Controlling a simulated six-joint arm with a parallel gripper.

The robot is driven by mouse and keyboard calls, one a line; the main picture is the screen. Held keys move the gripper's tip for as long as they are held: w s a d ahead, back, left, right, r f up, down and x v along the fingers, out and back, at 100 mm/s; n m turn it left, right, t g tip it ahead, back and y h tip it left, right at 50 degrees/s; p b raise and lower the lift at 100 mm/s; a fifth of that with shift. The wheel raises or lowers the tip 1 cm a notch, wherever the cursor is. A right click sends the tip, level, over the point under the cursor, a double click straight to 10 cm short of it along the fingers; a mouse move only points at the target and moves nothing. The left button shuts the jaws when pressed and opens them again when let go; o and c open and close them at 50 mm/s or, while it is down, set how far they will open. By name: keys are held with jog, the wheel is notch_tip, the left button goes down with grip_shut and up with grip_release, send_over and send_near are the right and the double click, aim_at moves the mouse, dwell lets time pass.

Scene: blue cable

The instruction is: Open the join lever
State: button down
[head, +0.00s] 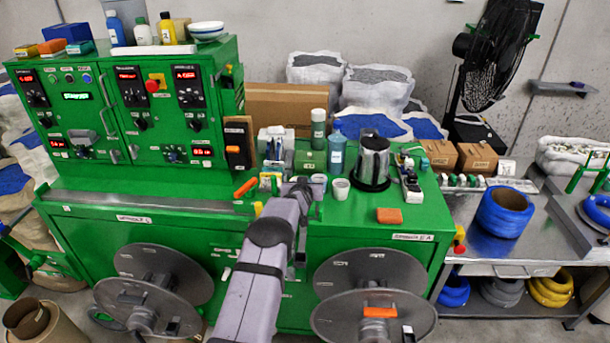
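My arm reaches up from the bottom middle, and my gripper (301,187) is at the front of the green machine's work surface (345,222). The fingers are small and partly hidden by my wrist, so I cannot tell whether they are open or hold anything. An orange bar-shaped handle (246,187) sits at a tilt on the surface, to the left of my gripper and apart from it. A small white-and-green fitting (270,181) lies between them. No readable label marks the join lever, so I cannot tell for sure which part it is or how it stands.
White cups (340,189), a blue bottle (337,150) and a dark metal pot (372,160) stand close right of my gripper. An orange block (389,215) lies near the front edge. The control cabinet (125,115) rises at left. Grey reels (165,275) hang below.

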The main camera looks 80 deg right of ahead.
jog(key=shift+d+r+p, duration=0.15)
jog(key=shift+r+p, duration=0.05)
jog(key=shift+p, duration=0.25)
jog(key=c, duration=1.7)
grip_release()
jog(key=shift+f, duration=0.15)
jog(key=shift+a+b, duration=0.25)
jog(key=shift+b, duration=0.2)
jog(key=b+v, duration=0.2)
jog(key=b, duration=0.1)
jog(key=shift+f, duration=0.1)
jog(key=shift+r+b+v, duration=0.25)
jog(key=shift+b+v, duration=1.05)
jog(key=shift+v, duration=1.25)
jog(key=shift+d, duration=0.1)
jog(key=shift+c, duration=0.2)
